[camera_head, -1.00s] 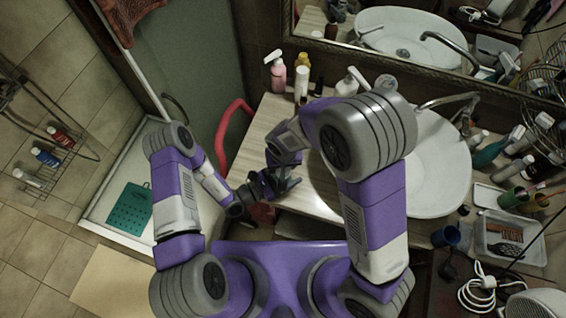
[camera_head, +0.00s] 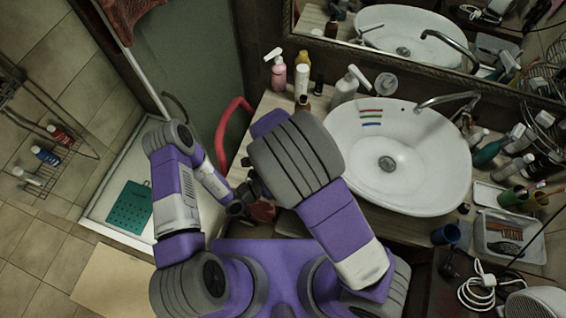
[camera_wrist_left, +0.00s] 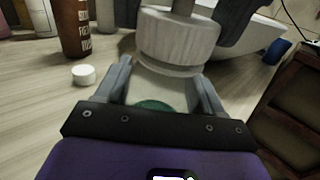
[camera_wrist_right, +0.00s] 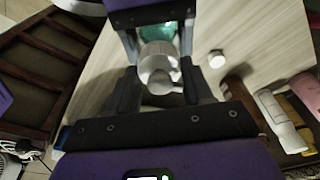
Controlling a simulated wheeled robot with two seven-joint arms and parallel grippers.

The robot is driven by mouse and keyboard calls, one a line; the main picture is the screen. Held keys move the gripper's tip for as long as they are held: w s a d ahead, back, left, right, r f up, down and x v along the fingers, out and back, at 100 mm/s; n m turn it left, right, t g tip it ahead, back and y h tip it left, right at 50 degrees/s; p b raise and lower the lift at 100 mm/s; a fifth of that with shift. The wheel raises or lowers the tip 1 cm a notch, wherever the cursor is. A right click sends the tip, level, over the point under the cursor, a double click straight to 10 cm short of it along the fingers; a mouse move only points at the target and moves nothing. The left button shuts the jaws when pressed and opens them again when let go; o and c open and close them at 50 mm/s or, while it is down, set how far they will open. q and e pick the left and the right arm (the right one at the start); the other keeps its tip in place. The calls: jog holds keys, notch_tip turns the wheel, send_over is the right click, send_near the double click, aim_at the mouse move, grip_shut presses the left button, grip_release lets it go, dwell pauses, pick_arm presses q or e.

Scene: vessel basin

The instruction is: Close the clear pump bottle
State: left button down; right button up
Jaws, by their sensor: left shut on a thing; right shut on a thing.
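The clear pump bottle shows green liquid low between the fingers of my left gripper (camera_wrist_left: 160,96), which is shut on its body. The white ribbed pump collar (camera_wrist_left: 178,42) sits over the bottle's mouth, with a grey stem rising from it. My right gripper (camera_wrist_right: 160,68) is shut on the pump top (camera_wrist_right: 158,66) from above. The green bottle (camera_wrist_right: 157,30) shows just beyond it in the right wrist view. I cannot tell whether the collar is screwed tight. In the head view my right arm hides the bottle and most of both grippers.
A small white cap (camera_wrist_left: 83,75) lies on the wooden counter beside a brown bottle (camera_wrist_left: 76,28). The white basin (camera_head: 425,190) is to the right.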

jog(key=m+g, duration=0.1)
jog(key=m, duration=0.5)
jog(key=shift+w+d, duration=0.1)
jog(key=m, duration=0.2)
jog(key=shift+m, duration=0.4)
jog(key=m+g, duration=0.1)
jog(key=m, duration=0.9)
jog(key=shift+g+y, duration=0.3)
jog(key=shift+y, duration=0.1)
jog(key=m, duration=0.4)
jog(key=shift+y, duration=0.3)
jog(key=m, duration=0.2)
jog(key=shift+d+f+m, duration=0.1)
jog(key=shift+f+m, duration=0.05)
jog(key=shift+m, duration=0.15)
jog(key=shift+s+d+f+m, duration=0.15)
jog(key=shift+s+d+m, duration=0.05)
jog(key=shift+m, duration=0.4)
jog(key=shift+s+d+f+m, duration=0.15)
jog(key=shift+d+m, duration=0.05)
jog(key=shift+m, duration=0.4)
jog(key=shift+w+a+r+m+y, duration=0.1)
jog(key=shift+a+r+m+y, duration=0.15)
jog(key=shift+m, duration=0.25)
jog(key=shift+w+a+r, duration=0.1)
jog(key=shift+w+a, duration=0.05)
